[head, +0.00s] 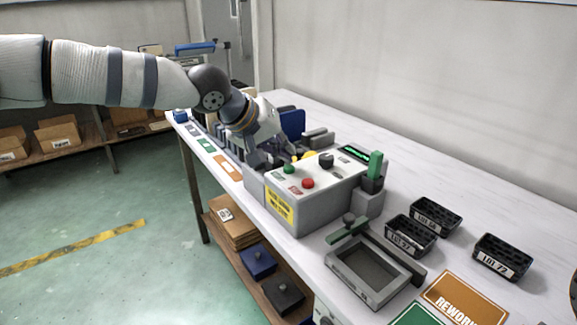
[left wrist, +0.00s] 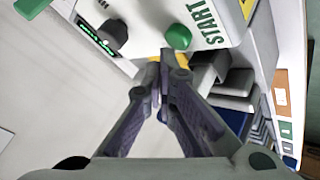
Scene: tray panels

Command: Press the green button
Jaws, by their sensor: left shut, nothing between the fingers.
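The green button (head: 289,169) is a round cap on the top face of a white and grey control box (head: 310,206). A red button (head: 308,183) and a black knob (head: 326,160) are on the same face. My left gripper (head: 273,160) is shut and empty, just left of and behind the green button. In the left wrist view the green button (left wrist: 178,37) shows beside a START label (left wrist: 201,22), ahead of the fingertips (left wrist: 157,84). The fingertips look apart from the button; their exact height above the box is hard to tell. My right gripper does not show.
A green lever (head: 375,165) stands at the box's right side. A grey tray with a green handle (head: 368,271) and several black lot trays (head: 438,216) lie to the right. Dark and yellow parts crowd behind the gripper. The back right of the table is clear.

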